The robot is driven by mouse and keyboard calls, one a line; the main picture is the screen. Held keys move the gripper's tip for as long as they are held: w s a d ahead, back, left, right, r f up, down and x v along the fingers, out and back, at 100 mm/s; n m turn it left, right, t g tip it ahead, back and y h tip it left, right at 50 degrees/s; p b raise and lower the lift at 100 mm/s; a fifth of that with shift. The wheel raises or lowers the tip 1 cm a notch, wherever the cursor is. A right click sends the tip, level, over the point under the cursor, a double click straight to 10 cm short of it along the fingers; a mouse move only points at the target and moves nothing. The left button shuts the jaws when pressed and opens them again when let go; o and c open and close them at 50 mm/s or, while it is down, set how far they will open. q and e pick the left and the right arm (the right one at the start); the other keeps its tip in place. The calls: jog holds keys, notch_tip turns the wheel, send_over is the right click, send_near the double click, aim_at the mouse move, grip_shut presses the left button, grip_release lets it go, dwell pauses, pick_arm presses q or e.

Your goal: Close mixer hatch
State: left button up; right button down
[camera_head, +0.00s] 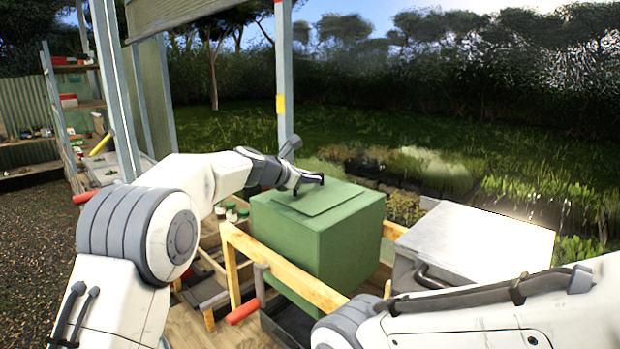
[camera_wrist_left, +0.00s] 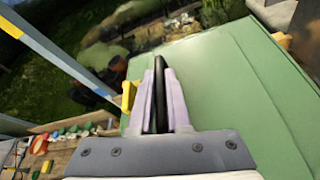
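The mixer is a green box (camera_head: 335,240) in a wooden frame. Its hatch, a thin green panel (camera_head: 330,200), lies on or very close to the top; I cannot tell whether it is fully seated. A black bar handle (camera_head: 314,177) stands on the hatch. My left gripper (camera_head: 297,180) reaches over the top from the left, at this handle. In the left wrist view, the fingers (camera_wrist_left: 164,95) sit on both sides of the black bar (camera_wrist_left: 159,75), with hardly any gap. My right arm crosses the lower right; its gripper is not in view.
A silver box (camera_head: 480,240) stands right of the mixer, near my right arm. A grey lever with a red grip (camera_head: 243,311) is at the wooden frame's (camera_head: 285,270) front left. A post (camera_head: 284,80) rises behind the mixer. Shelves (camera_head: 75,105) stand far left.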

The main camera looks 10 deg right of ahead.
pick_arm(q)
jog(key=o, duration=0.4)
jog(key=shift+f, duration=0.15)
jog(key=shift+c, duration=0.2)
jog(key=shift+s+a+r+b, duration=0.2)
jog(key=shift+s+a+b, duration=0.05)
jog(key=shift+a+b, duration=0.1)
jog(key=b+v, duration=0.3)
jog(key=v, duration=0.5)
jog(key=shift+s+a+r+b, duration=0.1)
jog(key=shift+s+a+b, duration=0.1)
jog(key=shift+s+b, duration=0.1)
jog(key=shift+s+a+r, duration=0.25)
